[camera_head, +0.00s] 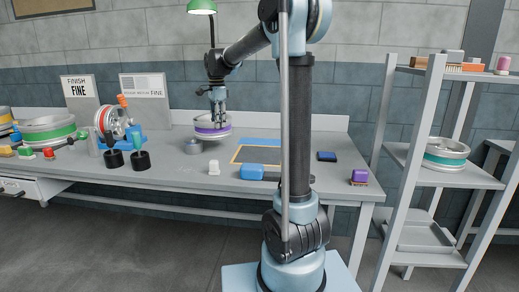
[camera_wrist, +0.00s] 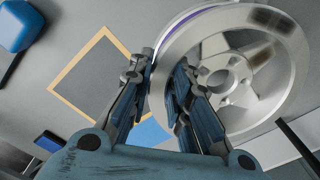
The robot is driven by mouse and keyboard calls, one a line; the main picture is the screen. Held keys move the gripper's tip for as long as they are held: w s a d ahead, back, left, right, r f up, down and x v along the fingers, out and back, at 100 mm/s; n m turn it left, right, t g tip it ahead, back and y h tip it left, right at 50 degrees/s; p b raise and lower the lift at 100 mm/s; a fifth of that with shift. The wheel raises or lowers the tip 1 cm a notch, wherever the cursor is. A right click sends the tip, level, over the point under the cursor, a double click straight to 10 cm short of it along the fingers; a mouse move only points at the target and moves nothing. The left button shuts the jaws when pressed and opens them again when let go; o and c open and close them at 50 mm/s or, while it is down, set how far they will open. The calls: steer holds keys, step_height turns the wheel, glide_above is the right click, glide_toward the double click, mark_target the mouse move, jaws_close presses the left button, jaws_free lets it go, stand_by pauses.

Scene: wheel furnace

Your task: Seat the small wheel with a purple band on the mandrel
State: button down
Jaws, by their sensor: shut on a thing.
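The small wheel with a purple band (camera_head: 212,134) is silver with spokes and lies roughly flat near the back of the bench. My gripper (camera_head: 217,122) reaches down to it and is shut on its rim. In the wrist view the fingers (camera_wrist: 166,92) straddle the rim of the wheel (camera_wrist: 275,92), whose spokes and hub face the camera. Whether the wheel touches the bench is not clear. A short grey cylinder (camera_head: 194,146) stands just left in front of the wheel. I cannot tell whether it is the mandrel.
A tan-framed panel (camera_head: 238,154), blue block (camera_head: 252,171) and white piece (camera_head: 214,167) are nearby. A teal-banded wheel (camera_head: 445,153) sits on the right shelf.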

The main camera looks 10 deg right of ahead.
steer(key=a+f+m, duration=0.2)
steer(key=a+m, duration=1)
steer(key=a, duration=0.5)
steer(key=shift+a+f, duration=0.25)
steer(key=shift+a, duration=0.05)
steer(key=shift+f, duration=1.6)
stand_by(2.2)
steer(key=c, duration=1.4)
jaws_free()
